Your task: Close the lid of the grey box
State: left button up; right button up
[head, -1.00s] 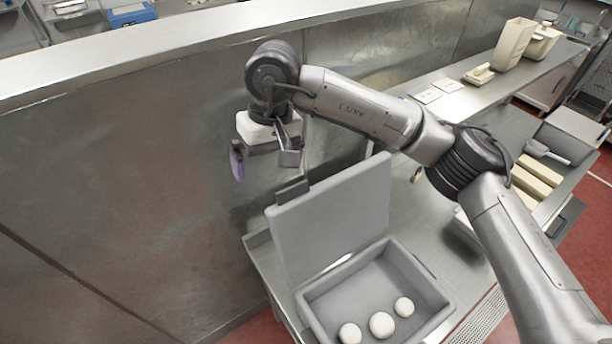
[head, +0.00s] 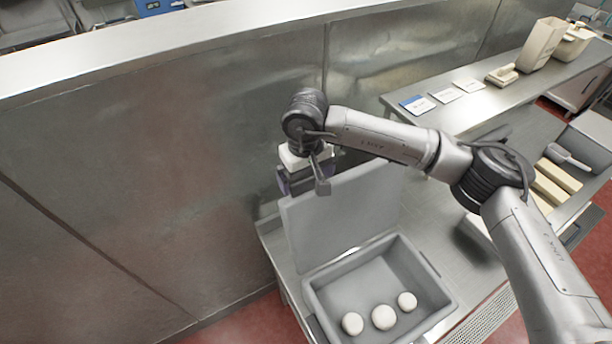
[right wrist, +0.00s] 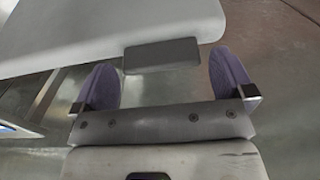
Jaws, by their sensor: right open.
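The grey box (head: 432,283) stands on the steel table with its lid (head: 345,212) raised upright along its back-left side. Several white dough balls (head: 383,317) lie inside. My right gripper (head: 303,186) is at the lid's top-left edge, and it hides the lid's small tab in the head view. In the right wrist view, the two purple fingers (right wrist: 165,80) are spread apart. The dark grey tab (right wrist: 161,56) shows between their tips, below the pale lid panel (right wrist: 120,25). I cannot tell whether a finger touches it. My left gripper is not in view.
A steel wall panel (head: 150,190) rises close behind the gripper and lid. To the right, the steel table holds long tan blocks (head: 556,181) and a grey scoop (head: 568,155). A shelf (head: 480,110) with cards and a tan container (head: 543,45) is at the back right.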

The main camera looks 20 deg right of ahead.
jog(key=shift+f, duration=0.9)
